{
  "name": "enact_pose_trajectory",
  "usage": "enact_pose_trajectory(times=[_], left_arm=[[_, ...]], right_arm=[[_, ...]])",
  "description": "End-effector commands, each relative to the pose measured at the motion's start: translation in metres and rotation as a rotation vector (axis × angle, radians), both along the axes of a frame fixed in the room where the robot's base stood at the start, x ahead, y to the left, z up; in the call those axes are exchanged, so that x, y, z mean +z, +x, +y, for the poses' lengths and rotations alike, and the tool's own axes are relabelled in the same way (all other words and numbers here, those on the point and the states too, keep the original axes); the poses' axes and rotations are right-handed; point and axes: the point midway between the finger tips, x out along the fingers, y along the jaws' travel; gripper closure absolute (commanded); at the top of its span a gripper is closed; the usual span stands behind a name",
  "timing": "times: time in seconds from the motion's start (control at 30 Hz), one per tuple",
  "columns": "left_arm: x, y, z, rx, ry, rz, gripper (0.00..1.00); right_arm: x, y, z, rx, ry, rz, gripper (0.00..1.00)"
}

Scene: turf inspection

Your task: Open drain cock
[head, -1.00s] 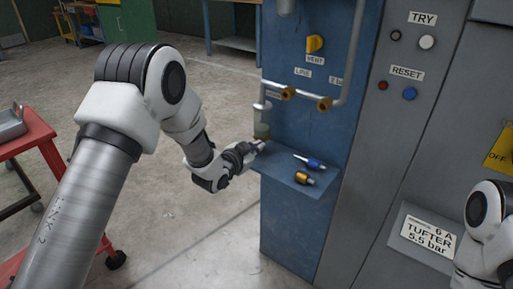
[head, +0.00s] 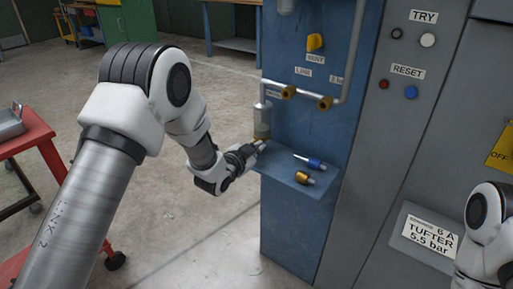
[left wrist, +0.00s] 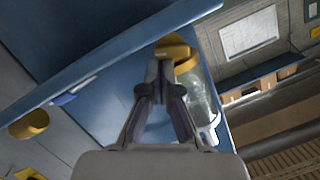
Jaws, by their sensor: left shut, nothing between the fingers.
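The clear filter bowl (head: 262,129) hangs on the left side of the blue panel, below the pipework. It also shows in the left wrist view (left wrist: 199,92), with a brass fitting (left wrist: 174,46) at its end, which looks like the drain cock. My left gripper (head: 257,147) is at the bottom of the bowl, close to the panel's shelf. In the left wrist view its fingertips (left wrist: 163,62) are together, right by the brass fitting. I cannot tell whether they touch it. They partly hide the fitting. My right gripper is out of view; only part of that arm shows at right.
The blue shelf (head: 276,172) carries a blue-bodied fitting (head: 313,164) and a brass one (head: 304,177). Above are a yellow vent knob (head: 315,42) and two brass valves on pipes. A red cart (head: 30,135) stands at left. The floor between is clear.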

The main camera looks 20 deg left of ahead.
Motion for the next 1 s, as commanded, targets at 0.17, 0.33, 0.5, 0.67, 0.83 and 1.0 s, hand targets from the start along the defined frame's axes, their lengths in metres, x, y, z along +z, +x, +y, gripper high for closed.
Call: enact_pose_trajectory(times=[0.17, 0.33, 0.5, 0.67, 0.83, 1.0], left_arm=[[-0.002, 0.000, -0.001, -0.001, 0.035, -0.012, 1.00], [-0.003, -0.001, -0.002, -0.001, 0.072, -0.024, 1.00], [-0.005, -0.001, -0.002, -0.001, 0.118, -0.042, 1.00], [-0.007, -0.001, -0.003, -0.001, 0.194, -0.070, 1.00], [-0.010, -0.002, -0.004, -0.001, 0.278, -0.099, 1.00], [-0.013, -0.002, -0.005, 0.000, 0.365, -0.129, 1.00]], right_arm=[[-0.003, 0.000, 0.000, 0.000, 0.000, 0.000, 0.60], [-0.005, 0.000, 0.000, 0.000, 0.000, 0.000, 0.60], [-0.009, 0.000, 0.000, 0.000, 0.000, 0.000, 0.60], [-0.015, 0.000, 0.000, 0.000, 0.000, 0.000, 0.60], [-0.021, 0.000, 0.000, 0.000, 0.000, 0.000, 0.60], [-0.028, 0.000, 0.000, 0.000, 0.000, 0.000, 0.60]])
